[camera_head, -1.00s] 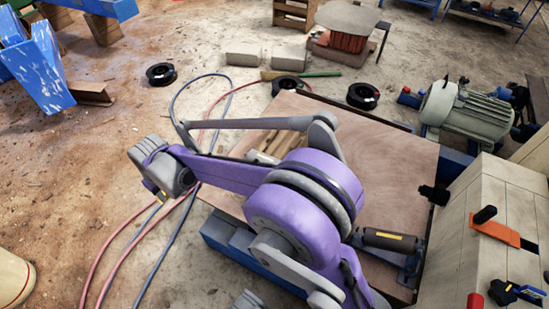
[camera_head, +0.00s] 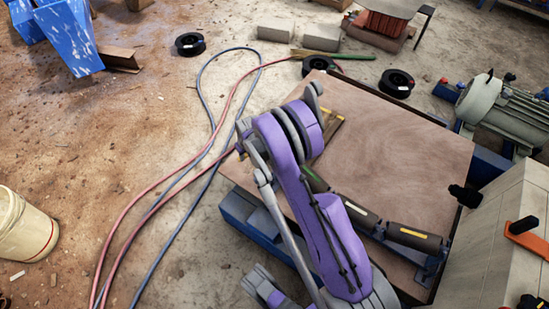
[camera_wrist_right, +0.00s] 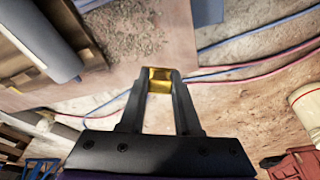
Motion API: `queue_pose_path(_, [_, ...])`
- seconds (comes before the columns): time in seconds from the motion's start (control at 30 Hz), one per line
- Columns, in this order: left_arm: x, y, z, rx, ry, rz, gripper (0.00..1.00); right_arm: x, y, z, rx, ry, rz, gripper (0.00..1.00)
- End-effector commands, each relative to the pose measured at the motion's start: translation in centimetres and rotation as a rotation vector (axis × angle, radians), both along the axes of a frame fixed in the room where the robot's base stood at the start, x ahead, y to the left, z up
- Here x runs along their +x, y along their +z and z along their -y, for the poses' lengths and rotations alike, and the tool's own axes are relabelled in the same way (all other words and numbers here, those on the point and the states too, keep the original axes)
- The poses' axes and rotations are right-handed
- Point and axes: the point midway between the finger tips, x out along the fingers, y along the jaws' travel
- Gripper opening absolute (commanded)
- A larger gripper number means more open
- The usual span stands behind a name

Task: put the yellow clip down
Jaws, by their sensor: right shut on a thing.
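The yellow clip (camera_wrist_right: 159,80) is a small gold-yellow block in the right wrist view. It sits between the fingertips of my right gripper (camera_wrist_right: 160,88), which is shut on it. Behind the clip in that view are the pale ground and the edge of a brown board. In the head view my purple and grey right arm reaches over the near left edge of the plywood board (camera_head: 420,150). Its upper part covers the hand there, and I cannot make out the clip. The gap between the clip and the surface below is not clear. I do not make out my left gripper.
Dark rollers (camera_head: 414,237) lie along the near side of the board. Red and blue hoses (camera_head: 214,150) curve over dirt on the left. A cream bucket (camera_head: 25,230) stands at far left. Black rings (camera_head: 396,82), a broom (camera_head: 330,54) and a motor (camera_head: 505,110) lie beyond.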

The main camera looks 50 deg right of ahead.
Motion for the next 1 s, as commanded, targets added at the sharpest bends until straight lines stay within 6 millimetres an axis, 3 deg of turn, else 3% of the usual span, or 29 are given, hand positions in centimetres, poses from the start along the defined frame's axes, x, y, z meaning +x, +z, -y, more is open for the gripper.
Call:
queue_pose_path(0.23, [0.2, -1.6, 0.0, 0.000, 0.000, -0.004, 0.50, 0.1, -4.6, -0.1, 0.000, 0.001, 0.000, 0.00])
queue_pose_path(0.47, [0.3, -2.0, 0.0, 0.000, 0.000, -0.006, 0.50, 0.1, -6.5, -0.1, 0.000, 0.001, 0.000, 0.00])
queue_pose_path(0.7, [0.4, -2.9, 0.0, 0.000, 0.000, -0.008, 0.50, 0.1, -9.7, -0.1, 0.000, 0.001, 0.000, 0.00])
queue_pose_path(1.0, [0.5, -3.0, 0.0, 0.000, 0.000, -0.008, 0.50, 0.1, -9.8, -0.1, 0.000, 0.001, 0.000, 0.00])
